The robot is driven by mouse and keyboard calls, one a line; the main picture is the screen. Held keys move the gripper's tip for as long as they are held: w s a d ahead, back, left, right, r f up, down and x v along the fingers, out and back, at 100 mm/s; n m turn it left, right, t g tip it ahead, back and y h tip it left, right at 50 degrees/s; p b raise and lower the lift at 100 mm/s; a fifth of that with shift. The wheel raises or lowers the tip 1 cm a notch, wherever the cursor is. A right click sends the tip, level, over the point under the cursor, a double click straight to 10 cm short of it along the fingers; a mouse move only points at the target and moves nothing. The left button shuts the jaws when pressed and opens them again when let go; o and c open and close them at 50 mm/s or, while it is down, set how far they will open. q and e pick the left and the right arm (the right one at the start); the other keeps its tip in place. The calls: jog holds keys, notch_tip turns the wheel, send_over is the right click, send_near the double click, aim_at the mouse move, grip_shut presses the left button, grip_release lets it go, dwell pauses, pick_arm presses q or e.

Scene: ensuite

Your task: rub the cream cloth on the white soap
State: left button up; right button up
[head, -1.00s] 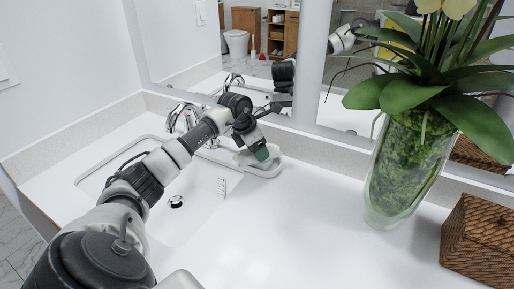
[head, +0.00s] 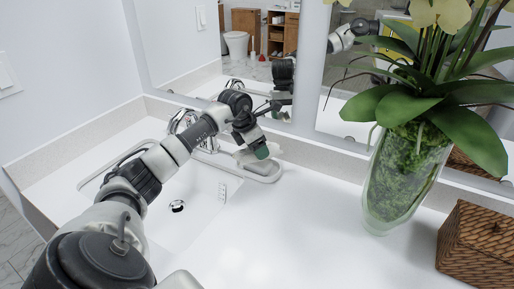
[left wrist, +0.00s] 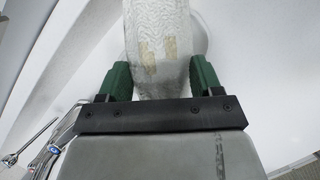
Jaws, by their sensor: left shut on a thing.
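My left gripper (head: 258,153) is at the right rear of the sink, low over a pale dish (head: 268,178) on the counter. In the left wrist view its green fingers (left wrist: 160,80) are shut on a whitish, textured thing with beige patches, which looks like the cream cloth (left wrist: 155,25). A pale bit of it shows beside the fingers in the head view (head: 243,158). I cannot make out the white soap apart from the cloth and dish; it may be hidden under them. Whether cloth and soap touch is unclear. My right gripper is not in view.
A white sink (head: 185,225) with a chrome faucet (head: 183,120) lies under my left arm. A glass vase with an orchid (head: 405,175) and a woven brown box (head: 480,245) stand to the right. A mirror (head: 215,45) is behind. The front middle counter is clear.

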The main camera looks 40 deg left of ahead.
pick_arm(q)
jog(key=shift+r+p, duration=1.3)
jog(key=shift+r, duration=0.8)
